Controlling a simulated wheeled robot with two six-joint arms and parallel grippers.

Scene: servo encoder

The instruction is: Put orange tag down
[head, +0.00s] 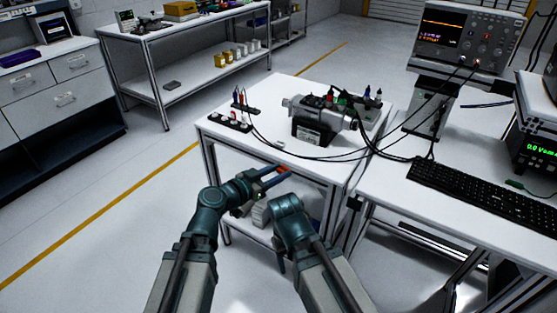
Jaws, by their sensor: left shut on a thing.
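My left gripper (277,172) is at the front edge of the white table (245,146), right of the middle of that edge. Its jaws are shut on a small orange-red piece, the orange tag (284,169), which shows only in part between the blue fingers. I cannot tell whether the tag touches the table. My right arm is folded beside the left one, and its gripper is mostly hidden, so its jaws cannot be made out.
A grey servo motor unit (318,118) with cables stands on the table. A black strip with connectors (230,120) is at its left. A keyboard (485,195) and an oscilloscope (466,38) are at the right. The table's front left surface is clear.

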